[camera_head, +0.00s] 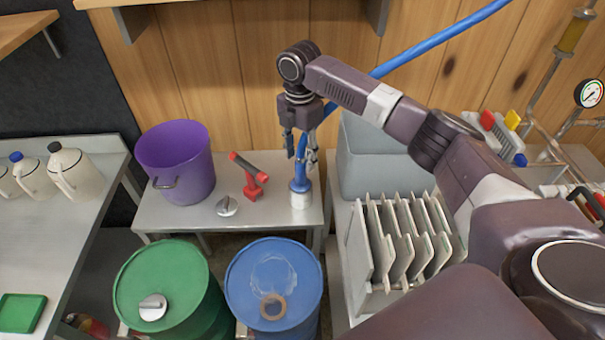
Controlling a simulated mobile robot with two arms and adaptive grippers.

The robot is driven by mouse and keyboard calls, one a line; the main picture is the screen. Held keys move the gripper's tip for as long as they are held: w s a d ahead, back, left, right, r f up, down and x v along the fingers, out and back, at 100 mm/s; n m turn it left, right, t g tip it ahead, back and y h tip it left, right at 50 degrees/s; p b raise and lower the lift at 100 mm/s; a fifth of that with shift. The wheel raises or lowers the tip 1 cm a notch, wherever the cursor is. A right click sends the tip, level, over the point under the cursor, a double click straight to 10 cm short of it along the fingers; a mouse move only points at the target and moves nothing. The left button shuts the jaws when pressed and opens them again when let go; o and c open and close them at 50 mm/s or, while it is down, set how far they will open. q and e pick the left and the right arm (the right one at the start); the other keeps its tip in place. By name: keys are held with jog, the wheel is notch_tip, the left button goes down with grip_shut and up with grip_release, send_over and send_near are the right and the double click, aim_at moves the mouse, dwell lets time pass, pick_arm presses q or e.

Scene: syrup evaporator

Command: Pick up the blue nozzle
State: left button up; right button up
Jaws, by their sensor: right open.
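The blue nozzle (300,186) stands upright on the right end of a small grey table, with a pale metal lower end. A blue hose (440,38) comes down from the upper right, passes behind my right arm and appears to lead to the nozzle. My right gripper (301,156) points down just above the nozzle, open, with its fingers around or in front of the nozzle's upper part. I cannot tell whether they touch it. My left gripper is not in view.
On the same table are a purple bucket (176,160), a red-and-black tool (249,176) and a round metal cap (227,206). Green (180,285) and blue (245,285) drums stand in front. A finned metal unit (360,245) and grey bin (375,165) are to the right.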

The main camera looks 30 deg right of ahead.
aim_at(301, 169)
jog(key=shift+f+p, duration=0.3)
jog(key=shift+f, duration=0.6)
jog(key=f, duration=0.2)
jog(key=f+p, duration=0.1)
jog(key=shift+w+d+f, duration=0.2)
jog(key=shift+w+f, duration=0.15)
jog(key=shift+f, duration=0.35)
jog(key=shift+c, duration=0.3)
jog(key=c, duration=1)
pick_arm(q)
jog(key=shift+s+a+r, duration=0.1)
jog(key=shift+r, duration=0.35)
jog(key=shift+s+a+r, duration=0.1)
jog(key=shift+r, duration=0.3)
pick_arm(e)
grip_shut()
